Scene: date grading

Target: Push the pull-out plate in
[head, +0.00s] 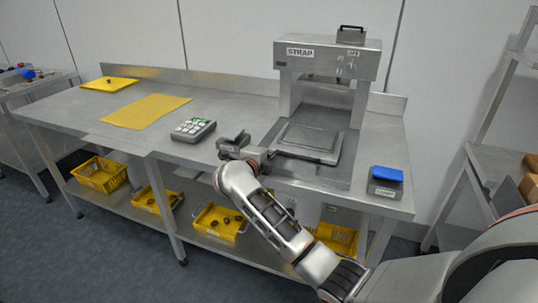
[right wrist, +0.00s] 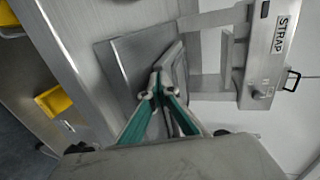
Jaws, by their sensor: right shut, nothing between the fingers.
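The pull-out plate (head: 308,142) is a grey flat square with a pale front edge. It lies under and in front of the steel strap machine (head: 328,59), sticking out toward the table's front. My right gripper (head: 268,153) is shut and empty, at the plate's front left side. In the right wrist view the shut fingertips (right wrist: 157,82) are close by the plate's edge (right wrist: 174,65); I cannot tell whether they touch it. The machine's front (right wrist: 266,45) also shows there. My left gripper is not in view.
A blue-topped box (head: 386,181) stands right of the plate. Yellow bins (head: 220,222) sit on the shelf below.

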